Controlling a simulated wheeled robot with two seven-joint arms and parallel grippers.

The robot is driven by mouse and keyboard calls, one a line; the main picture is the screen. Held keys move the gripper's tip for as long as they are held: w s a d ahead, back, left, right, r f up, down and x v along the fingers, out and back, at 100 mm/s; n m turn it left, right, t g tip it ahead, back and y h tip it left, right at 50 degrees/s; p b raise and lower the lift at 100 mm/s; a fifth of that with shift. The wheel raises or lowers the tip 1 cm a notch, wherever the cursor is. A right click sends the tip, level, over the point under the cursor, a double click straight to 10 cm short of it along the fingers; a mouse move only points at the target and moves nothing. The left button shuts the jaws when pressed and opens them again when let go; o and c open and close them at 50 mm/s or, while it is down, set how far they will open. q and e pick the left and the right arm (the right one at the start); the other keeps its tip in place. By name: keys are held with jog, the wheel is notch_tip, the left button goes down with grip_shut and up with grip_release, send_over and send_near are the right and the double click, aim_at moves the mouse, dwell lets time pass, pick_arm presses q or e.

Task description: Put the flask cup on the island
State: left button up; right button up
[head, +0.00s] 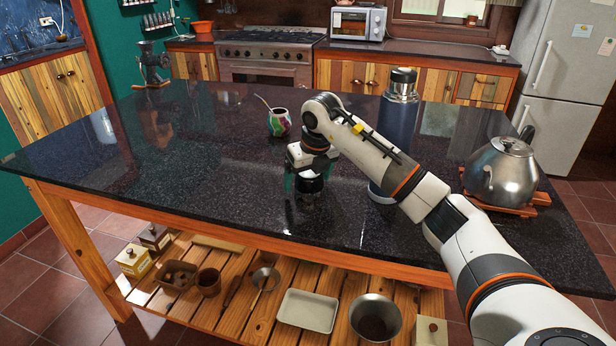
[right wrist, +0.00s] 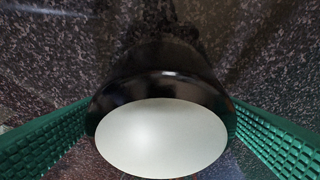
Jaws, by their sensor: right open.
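The flask cup, dark with a pale round top, sits between the green fingers of my right gripper (head: 308,180) on or just above the island (head: 200,180). In the right wrist view the flask cup (right wrist: 162,138) fills the space between the two fingers, with the speckled counter behind it. The right gripper is open, one finger on each side of the cup. I cannot tell whether the fingers touch it. In the head view the cup is mostly hidden by the gripper. My left gripper is not in view.
A tall dark flask (head: 398,110) stands right of the gripper, partly behind my arm. A kettle (head: 503,172) sits on a wooden trivet at the right. A colourful mate cup (head: 279,122) with a straw is behind the gripper. A grinder (head: 152,65) stands far left.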

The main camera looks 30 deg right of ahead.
jog(key=v, duration=1.2)
